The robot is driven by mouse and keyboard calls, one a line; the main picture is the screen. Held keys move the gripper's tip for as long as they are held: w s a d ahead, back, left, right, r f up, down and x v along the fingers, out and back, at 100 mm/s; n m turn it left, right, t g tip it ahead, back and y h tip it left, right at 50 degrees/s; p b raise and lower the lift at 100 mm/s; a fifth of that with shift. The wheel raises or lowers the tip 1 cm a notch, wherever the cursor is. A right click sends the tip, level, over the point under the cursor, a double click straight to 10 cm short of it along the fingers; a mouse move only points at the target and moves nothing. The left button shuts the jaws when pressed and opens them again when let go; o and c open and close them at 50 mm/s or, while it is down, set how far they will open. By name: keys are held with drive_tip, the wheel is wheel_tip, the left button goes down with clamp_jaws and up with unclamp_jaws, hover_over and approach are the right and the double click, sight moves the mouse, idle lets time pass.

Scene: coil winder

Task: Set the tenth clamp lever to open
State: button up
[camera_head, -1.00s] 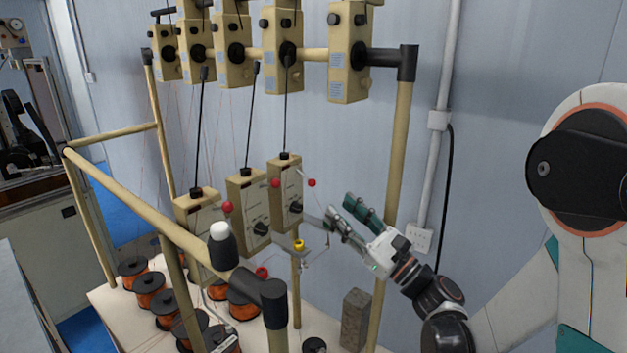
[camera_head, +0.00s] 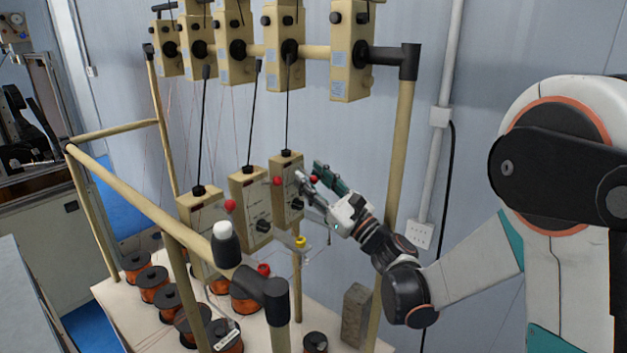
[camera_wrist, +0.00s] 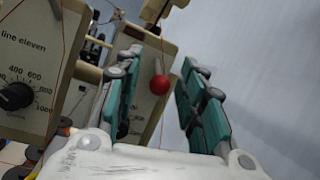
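My gripper (camera_head: 309,172) is beside this ball, with a finger on either side. In the wrist view the red ball (camera_wrist: 159,85) hangs between the two green-padded fingers, with visible room to the right finger; contact with the left one is unclear. The gripper is open. The nearer box on the left (camera_wrist: 30,75) reads "line eleven". No label for the tenth line is legible, and the left finger partly hides the box ahead.
The rail (camera_head: 150,202) runs in front of the boxes, and a post (camera_head: 399,150) stands behind my gripper. Orange wire spools (camera_head: 153,287) stand below. The wall side at right is free.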

clamp_jaws()
drive_tip(key=r+g+h+p, duration=0.1)
drive_tip(key=p, duration=0.1)
drive_tip(key=shift+s+d+r+g+p, duration=0.1)
drive_tip(key=shift+d+r+g+p, duration=0.1)
drive_tip(key=shift+g+p, duration=0.1)
drive_tip(key=r+g+h+p, duration=0.1)
drive_tip(key=h+p, duration=0.1)
drive_tip(key=p, duration=0.1)
drive_tip(key=shift+r+n+g, duration=0.2)
drive_tip(key=shift+n+g, duration=0.1)
drive_tip(key=shift+g, duration=0.1)
drive_tip(key=r+g+h+p, duration=0.1)
drive_tip(key=g+h+p, duration=0.1)
drive_tip(key=p, duration=0.1)
drive_tip(key=shift+a+r, duration=0.1)
drive_tip(key=shift+a+r+n+g+h+p, duration=0.15)
drive_tip(key=shift+r+n+g+h+p, duration=0.15)
drive_tip(key=shift+g+h+p, duration=0.55)
drive_tip(key=shift+w, duration=0.2)
